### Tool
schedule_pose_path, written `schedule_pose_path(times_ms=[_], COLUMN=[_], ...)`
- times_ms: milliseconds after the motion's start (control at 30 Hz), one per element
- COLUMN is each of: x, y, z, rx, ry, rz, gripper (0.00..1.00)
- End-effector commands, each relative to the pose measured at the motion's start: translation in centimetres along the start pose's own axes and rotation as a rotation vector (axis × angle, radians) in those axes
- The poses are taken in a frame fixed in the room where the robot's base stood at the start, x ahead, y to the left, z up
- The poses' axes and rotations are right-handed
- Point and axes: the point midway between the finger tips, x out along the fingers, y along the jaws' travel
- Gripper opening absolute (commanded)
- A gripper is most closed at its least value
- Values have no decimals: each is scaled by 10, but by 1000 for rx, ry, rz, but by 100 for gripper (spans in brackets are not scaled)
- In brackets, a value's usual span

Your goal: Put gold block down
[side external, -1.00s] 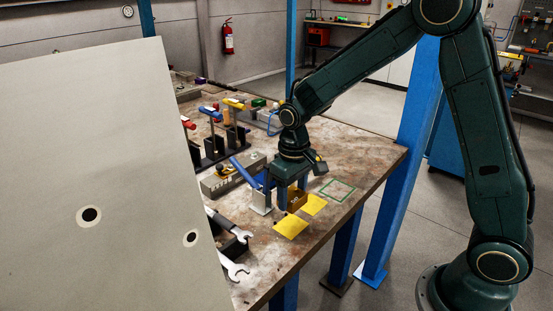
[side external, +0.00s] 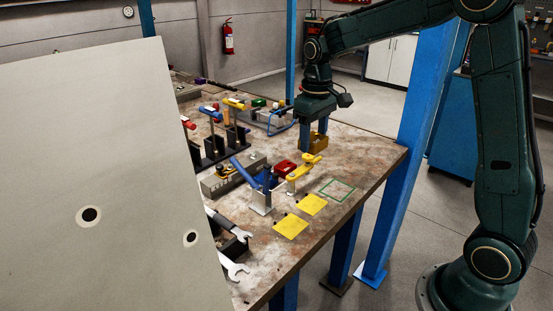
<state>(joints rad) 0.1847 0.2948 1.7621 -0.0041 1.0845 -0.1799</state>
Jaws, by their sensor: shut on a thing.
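The gold block (side external: 317,142) is between the fingers of my gripper (side external: 313,134), over the far right part of the worktable. My gripper points down and is shut on the block. I cannot tell for sure whether the block's underside touches the table or hangs just above it. The fingers cover part of the block. A green outlined square (side external: 337,190) and two yellow pads, one nearer (side external: 290,227) and one farther (side external: 312,204), lie empty on the table in front of it.
A red block (side external: 285,168) and a yellow-handled clamp (side external: 303,170) stand nearer than the gold block. A blue-handled clamp (side external: 258,190) stands left of the pads. Upright coloured tools (side external: 236,125) stand in a rack to the left. A large pale panel (side external: 90,170) hides the table's left side.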

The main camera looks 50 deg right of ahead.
Motion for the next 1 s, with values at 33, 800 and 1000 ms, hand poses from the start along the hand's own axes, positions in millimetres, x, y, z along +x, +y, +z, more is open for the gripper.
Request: schedule_pose_path(times_ms=[33,800,1000], x=[-7,45,83], y=[6,13,13], z=[0,4,3], rx=[3,-1,-1], ry=[4,-5,-5], rz=[1,-1,-1], gripper=[27,27,27])
